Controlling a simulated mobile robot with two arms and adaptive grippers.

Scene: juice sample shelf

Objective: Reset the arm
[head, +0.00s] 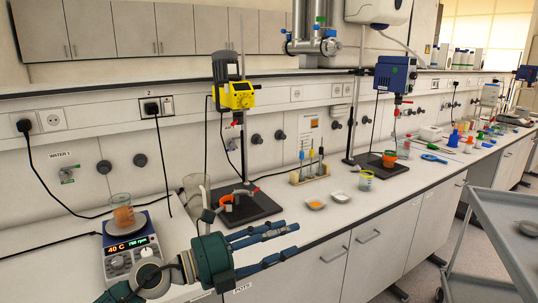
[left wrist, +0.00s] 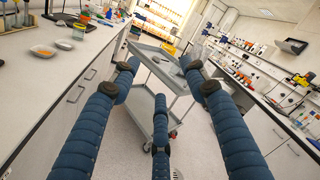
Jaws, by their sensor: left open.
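My left arm reaches in from the lower left of the head view. Its teal, blue-fingered gripper (head: 284,240) is in front of the bench edge, pointing right. The fingers are spread apart with nothing between them. In the left wrist view the open gripper (left wrist: 160,75) shows three separate blue fingers aimed at the aisle and a grey cart (left wrist: 157,103) beyond. My right gripper is in neither view.
The bench holds a hot plate (head: 133,255) with a beaker of orange liquid (head: 122,212), a yellow stirrer (head: 236,94), two small dishes (head: 316,204) (head: 340,196) and a cup (head: 366,181). The cart (head: 498,232) stands at the right. The aisle floor (head: 412,280) between is clear.

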